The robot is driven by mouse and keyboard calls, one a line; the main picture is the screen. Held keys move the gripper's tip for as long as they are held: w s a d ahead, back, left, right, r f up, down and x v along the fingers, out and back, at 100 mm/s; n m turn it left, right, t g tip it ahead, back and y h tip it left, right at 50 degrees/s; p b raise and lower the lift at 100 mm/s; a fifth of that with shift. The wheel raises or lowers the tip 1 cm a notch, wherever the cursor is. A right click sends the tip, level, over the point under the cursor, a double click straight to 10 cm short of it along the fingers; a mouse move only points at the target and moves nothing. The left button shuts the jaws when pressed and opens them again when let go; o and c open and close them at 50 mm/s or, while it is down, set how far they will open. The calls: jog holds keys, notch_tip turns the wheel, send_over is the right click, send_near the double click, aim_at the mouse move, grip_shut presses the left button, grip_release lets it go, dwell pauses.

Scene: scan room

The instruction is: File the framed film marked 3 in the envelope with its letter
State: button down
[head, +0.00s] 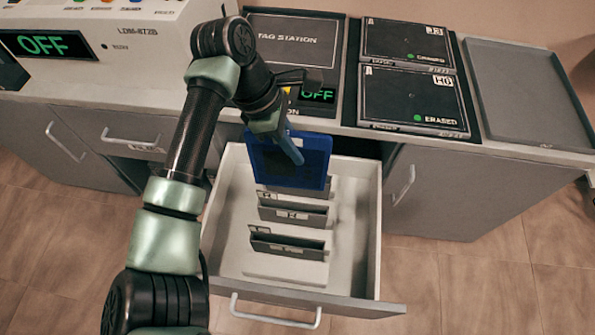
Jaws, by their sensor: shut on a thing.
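My gripper (293,153) is shut on a blue framed film (314,170). The film hangs roughly upright above the back part of an open drawer (230,220). No number can be read on the film from here. Upright grey envelopes stand in a row on a white base inside the drawer. The front envelope (287,243) and the middle envelope (291,213) have slots open at the top and small letter tabs, too small to read surely. A back envelope (318,192) is partly hidden behind the film. I cannot tell whether the film touches it.
The counter above the drawer holds a tag station (297,38), its display (318,95) reading OFF. Two black cassettes marked ERASED, an upper one (385,42) and a lower one (395,95), lie to its right. An empty grey tray (530,100) lies farther right. A machine (140,45) stands left.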

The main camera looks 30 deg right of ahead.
aim_at(273, 173)
jog(key=shift+s+f+b, duration=0.2)
jog(key=shift+f+b, duration=0.9)
jog(key=shift+f, duration=1)
jog(key=shift+s+f+b, duration=0.2)
jog(key=shift+f+b, duration=0.85)
jog(key=shift+f, duration=1.15)
notch_tip(273, 173, down, 13)
jog(key=b, duration=1)
jog(key=shift+r, duration=0.2)
jog(key=c, duration=0.8)
grip_release()
jog(key=shift+c, duration=0.2)
jog(key=p+v, duration=0.2)
jog(key=v, duration=1.1)
